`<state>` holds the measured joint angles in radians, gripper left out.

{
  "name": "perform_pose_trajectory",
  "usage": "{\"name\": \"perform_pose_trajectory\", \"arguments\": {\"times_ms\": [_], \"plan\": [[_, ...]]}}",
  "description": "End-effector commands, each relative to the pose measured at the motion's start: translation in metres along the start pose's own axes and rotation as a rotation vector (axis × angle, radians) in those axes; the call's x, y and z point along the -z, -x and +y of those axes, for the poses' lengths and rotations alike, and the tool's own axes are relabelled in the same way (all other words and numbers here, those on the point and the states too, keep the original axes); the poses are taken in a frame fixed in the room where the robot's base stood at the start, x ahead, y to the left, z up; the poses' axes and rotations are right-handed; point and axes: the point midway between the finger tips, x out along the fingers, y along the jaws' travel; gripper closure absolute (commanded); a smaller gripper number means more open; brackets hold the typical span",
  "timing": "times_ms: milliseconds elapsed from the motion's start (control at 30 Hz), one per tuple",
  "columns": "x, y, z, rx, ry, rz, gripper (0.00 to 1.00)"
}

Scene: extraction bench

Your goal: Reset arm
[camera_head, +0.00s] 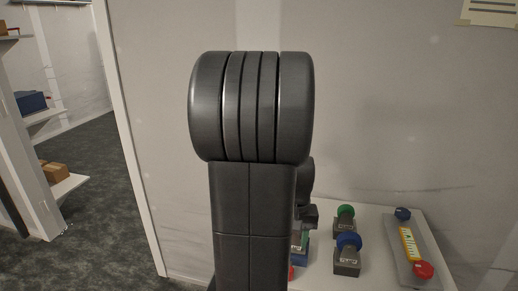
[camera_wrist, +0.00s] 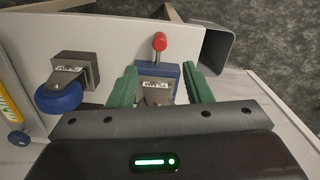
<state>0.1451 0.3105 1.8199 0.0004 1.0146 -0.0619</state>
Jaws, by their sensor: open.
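My gripper (camera_wrist: 160,84) shows in the wrist view with its two green fingers apart. Between and just beyond the fingers is a small grey device on a blue base (camera_wrist: 172,70), with a red ball-topped lever (camera_wrist: 159,42). No contact between fingers and device can be made out. In the head view my own dark arm stands upright in the middle and hides most of the gripper and the bench's left part.
On the white bench (camera_head: 383,270) stand a block with a green knob (camera_head: 345,212), a block with a blue knob (camera_head: 347,260), and a grey plate with a red knob (camera_head: 422,271). A dark bin (camera_wrist: 205,45) is beyond the bench edge. Shelves (camera_head: 65,187) stand far left.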

Motion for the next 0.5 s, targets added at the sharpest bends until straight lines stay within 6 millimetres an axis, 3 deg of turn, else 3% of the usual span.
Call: {"name": "perform_pose_trajectory", "arguments": {"times_ms": [500], "plan": [[0.0, -0.085, 0.0, 0.0, 0.0, -0.003, 0.55]]}}
